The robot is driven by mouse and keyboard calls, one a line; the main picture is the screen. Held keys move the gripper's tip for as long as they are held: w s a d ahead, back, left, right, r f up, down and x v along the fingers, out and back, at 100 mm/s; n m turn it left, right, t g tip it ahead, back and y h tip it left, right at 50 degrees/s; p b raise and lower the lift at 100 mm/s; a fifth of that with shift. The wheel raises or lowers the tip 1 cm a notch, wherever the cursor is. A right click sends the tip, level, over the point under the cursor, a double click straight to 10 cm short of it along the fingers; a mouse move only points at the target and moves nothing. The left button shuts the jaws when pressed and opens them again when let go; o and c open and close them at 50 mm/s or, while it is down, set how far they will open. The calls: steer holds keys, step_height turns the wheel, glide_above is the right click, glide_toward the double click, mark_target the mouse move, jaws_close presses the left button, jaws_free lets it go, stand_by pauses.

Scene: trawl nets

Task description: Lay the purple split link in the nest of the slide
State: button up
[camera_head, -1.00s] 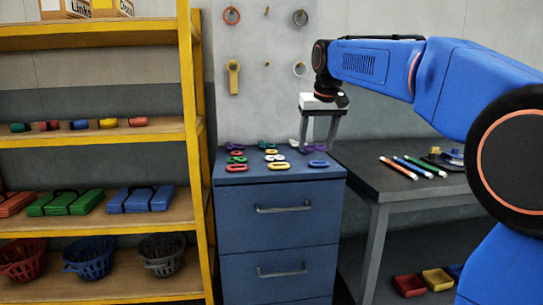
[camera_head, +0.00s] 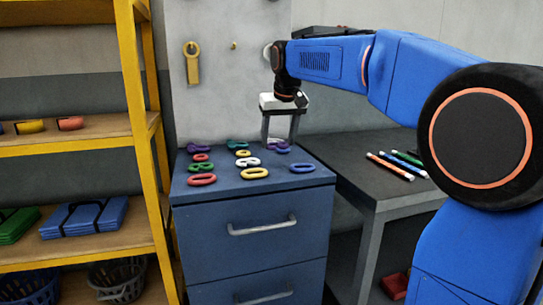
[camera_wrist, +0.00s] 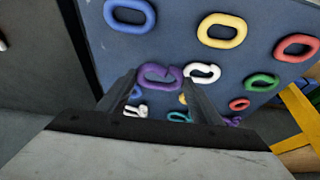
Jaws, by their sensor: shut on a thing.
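The purple split link (camera_head: 280,149) is at the back right of the blue cabinet top, at the fingertips of my gripper (camera_head: 280,141). In the wrist view the purple link (camera_wrist: 160,77) lies between the two finger ends of my gripper (camera_wrist: 161,84), which is shut on it. A white link (camera_wrist: 202,72) is right beside it there. I cannot tell whether the purple link still touches the cabinet top. I cannot make out the slide or its nest in any current view.
Several other links lie on the cabinet top (camera_head: 225,181), including a blue link (camera_head: 302,168), a yellow link (camera_head: 255,174) and a red link (camera_head: 201,180). A dark table (camera_head: 358,176) with several pens stands right. A yellow-framed shelf (camera_head: 140,90) stands left.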

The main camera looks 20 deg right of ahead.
mark_target(278, 166)
steer(key=shift+f, duration=2.7)
steer(key=shift+f, duration=0.1)
steer(key=o, duration=1)
steer(key=shift+c, duration=0.2)
steer(key=v, duration=1.2)
steer(key=shift+s, duration=0.1)
